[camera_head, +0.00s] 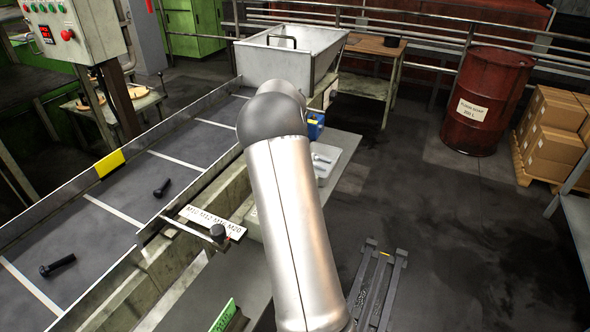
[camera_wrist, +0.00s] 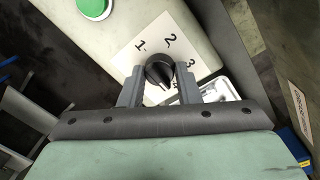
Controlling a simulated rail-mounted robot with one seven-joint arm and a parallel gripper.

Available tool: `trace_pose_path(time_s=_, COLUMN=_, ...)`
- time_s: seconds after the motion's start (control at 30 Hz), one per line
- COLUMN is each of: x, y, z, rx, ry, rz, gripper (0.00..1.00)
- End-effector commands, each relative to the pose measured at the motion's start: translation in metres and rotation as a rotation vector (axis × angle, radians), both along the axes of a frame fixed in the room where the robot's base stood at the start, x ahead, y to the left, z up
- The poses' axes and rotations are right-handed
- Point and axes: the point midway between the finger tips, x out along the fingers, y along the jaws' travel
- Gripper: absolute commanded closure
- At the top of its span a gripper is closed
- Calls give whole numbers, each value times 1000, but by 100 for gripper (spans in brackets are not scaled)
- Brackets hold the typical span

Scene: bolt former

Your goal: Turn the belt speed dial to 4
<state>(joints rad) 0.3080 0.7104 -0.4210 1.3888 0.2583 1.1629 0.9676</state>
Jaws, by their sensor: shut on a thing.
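The belt speed dial (camera_wrist: 159,70) is a black round knob on a white square plate (camera_wrist: 128,62) in the wrist view. The digits 1, 2 and 3 show around it, and a partly covered mark lies lower right, near the right finger. I cannot tell for sure which digit the knob points at. My gripper (camera_wrist: 160,78) has one finger on each side of the knob and is shut on it. In the head view my arm hides the dial and the gripper.
A green button (camera_wrist: 94,7) sits on the same panel, up and left of the dial. The conveyor belt (camera_head: 110,225) carries dark bolts (camera_head: 58,265). A grey hopper (camera_head: 290,58) stands at its far end. A red barrel (camera_head: 487,100) and cartons (camera_head: 555,130) stand right.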

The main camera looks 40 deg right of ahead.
Motion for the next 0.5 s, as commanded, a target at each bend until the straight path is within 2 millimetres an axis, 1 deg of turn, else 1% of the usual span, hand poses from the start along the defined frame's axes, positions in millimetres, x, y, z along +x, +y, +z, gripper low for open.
trace_pose_path(time_s=0.13, x=0, y=0, z=1, rx=0, ry=-1, rz=-1, gripper=93)
trace_pose_path(time_s=0.17, x=0, y=0, z=1, rx=0, ry=-1, rz=-1, gripper=65)
trace_pose_path(time_s=0.2, x=0, y=0, z=1, rx=0, ry=-1, rz=-1, gripper=53)
trace_pose_path(time_s=0.23, x=0, y=0, z=1, rx=0, ry=-1, rz=-1, gripper=48)
trace_pose_path(time_s=0.5, x=0, y=0, z=1, rx=0, ry=-1, rz=0, gripper=48)
